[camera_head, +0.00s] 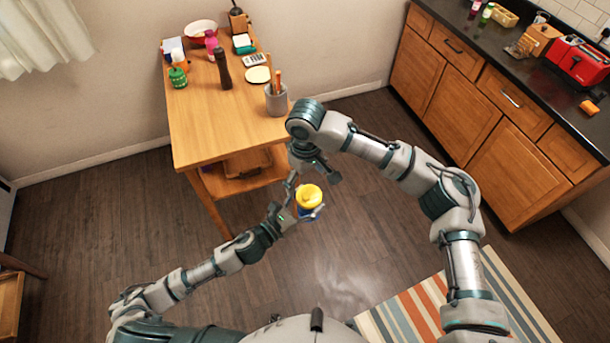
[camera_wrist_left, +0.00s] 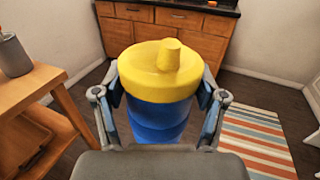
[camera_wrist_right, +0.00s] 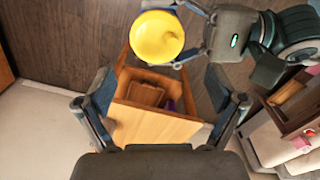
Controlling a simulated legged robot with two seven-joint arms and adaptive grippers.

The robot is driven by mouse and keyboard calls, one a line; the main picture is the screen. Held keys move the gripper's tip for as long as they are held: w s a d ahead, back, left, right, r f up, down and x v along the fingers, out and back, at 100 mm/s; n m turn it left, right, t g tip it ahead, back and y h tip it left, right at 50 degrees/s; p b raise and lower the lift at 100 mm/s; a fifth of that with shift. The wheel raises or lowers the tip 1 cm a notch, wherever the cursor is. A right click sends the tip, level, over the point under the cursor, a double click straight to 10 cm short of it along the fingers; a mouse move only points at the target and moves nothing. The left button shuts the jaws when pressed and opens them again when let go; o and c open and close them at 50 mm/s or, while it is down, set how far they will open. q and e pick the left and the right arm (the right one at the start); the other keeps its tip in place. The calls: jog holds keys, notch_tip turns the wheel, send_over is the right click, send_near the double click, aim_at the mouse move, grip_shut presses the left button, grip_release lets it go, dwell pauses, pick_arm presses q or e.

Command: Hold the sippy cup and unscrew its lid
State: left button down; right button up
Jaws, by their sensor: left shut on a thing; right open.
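The sippy cup has a blue body (camera_wrist_left: 158,118) and a yellow lid with a spout (camera_wrist_left: 160,72). My left gripper (camera_wrist_left: 160,105) is shut on the blue body and holds the cup upright in the air, in front of the table. The lid is on the cup. In the head view the yellow lid (camera_head: 309,197) shows near the middle. My right gripper (camera_head: 316,176) is open and empty, above and just beyond the cup. In the right wrist view the lid (camera_wrist_right: 157,37) lies beyond the open fingers (camera_wrist_right: 160,100), apart from them.
A wooden table (camera_head: 215,135) stands at the left with a grey utensil holder (camera_head: 277,101), a pepper mill (camera_head: 223,70) and other items. A counter (camera_head: 530,50) with a red toaster (camera_head: 580,62) is at the right. A striped rug (camera_head: 440,310) lies on the floor. Open floor surrounds the cup.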

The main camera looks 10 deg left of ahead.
aim_at(306, 194)
notch_tip(306, 194, down, 8)
jog(key=shift+r, duration=0.25)
jog(key=c, duration=1.2)
jog(key=shift+s+a+n, duration=0.1)
jog(key=shift+s+n, duration=0.1)
jog(key=shift+n, duration=1.6)
jog(key=o, duration=1.3)
jog(key=shift+c, duration=0.2)
jog(key=shift+w, duration=0.1)
jog(key=shift+r, duration=0.1)
